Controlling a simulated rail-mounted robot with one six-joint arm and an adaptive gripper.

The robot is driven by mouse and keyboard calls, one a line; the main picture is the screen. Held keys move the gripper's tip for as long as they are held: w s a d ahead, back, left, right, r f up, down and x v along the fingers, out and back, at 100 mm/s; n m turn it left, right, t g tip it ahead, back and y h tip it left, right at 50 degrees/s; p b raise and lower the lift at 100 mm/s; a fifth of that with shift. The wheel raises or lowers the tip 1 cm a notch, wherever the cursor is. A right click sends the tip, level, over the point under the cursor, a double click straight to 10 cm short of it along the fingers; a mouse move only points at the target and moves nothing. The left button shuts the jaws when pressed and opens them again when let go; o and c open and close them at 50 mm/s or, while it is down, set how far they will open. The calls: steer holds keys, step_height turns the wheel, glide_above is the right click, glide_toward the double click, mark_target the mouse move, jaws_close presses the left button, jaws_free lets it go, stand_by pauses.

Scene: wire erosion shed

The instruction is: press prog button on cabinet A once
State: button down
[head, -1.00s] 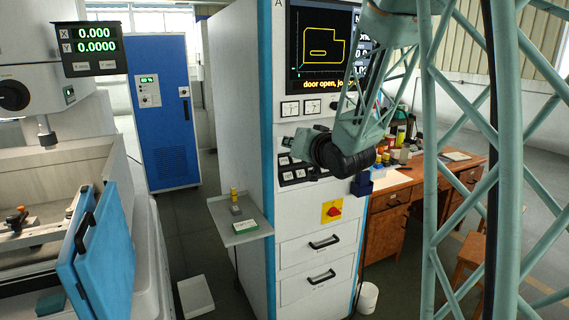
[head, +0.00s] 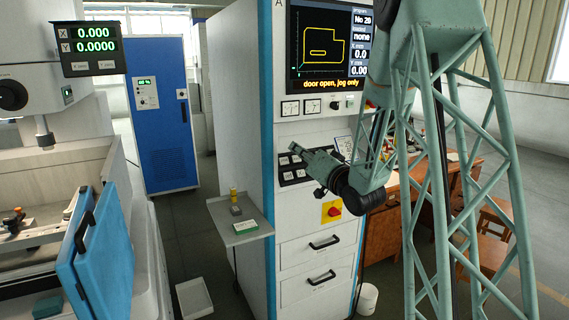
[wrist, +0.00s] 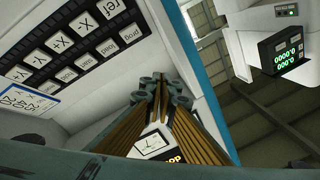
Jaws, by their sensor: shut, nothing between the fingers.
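Cabinet A (head: 320,225) is the tall white cabinet with a blue edge and the letter A at its top. Its key panel (head: 292,178) is partly covered by my gripper in the head view, and the key labels are too small to read there. In the wrist view the prog button (wrist: 129,32) is a white key at the right end of its row, beside the ref key (wrist: 113,9), with lettering upside down. My gripper (head: 293,149) is shut and empty, pointing left in front of the panel. In the wrist view its fingertips (wrist: 160,86) appear below the prog button, apart from it.
The cabinet screen (head: 325,45) reads "door open, jog only" and "loaded none". A small shelf (head: 240,234) juts out left of the cabinet. A wooden desk (head: 392,225) stands behind on the right.

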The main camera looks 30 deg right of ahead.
mark_target(284, 161)
steer(key=shift+s+d+f+t, duration=0.15)
steer(key=shift+d+f+t, duration=0.35)
steer(key=shift+d+f, duration=0.1)
stand_by(0.4)
steer(key=shift+w+f+b, duration=0.2)
steer(key=shift+w+f, duration=0.65)
steer(key=shift+w, duration=0.35)
steer(key=shift+w+f+b, duration=0.15)
steer(key=shift+w+f, duration=0.65)
steer(key=shift+w, duration=0.35)
steer(key=shift+w+f+b, duration=0.2)
steer(key=shift+w+f, duration=0.65)
steer(key=shift+w, duration=0.35)
steer(key=shift+w+f+b, duration=0.5)
steer(key=shift+w+b, duration=0.15)
steer(key=shift+b, duration=0.2)
stand_by(0.4)
steer(key=shift+s+r, duration=0.15)
steer(key=shift+s, duration=0.05)
stand_by(0.3)
steer(key=shift+s+r, duration=0.3)
steer(key=shift+s, duration=0.1)
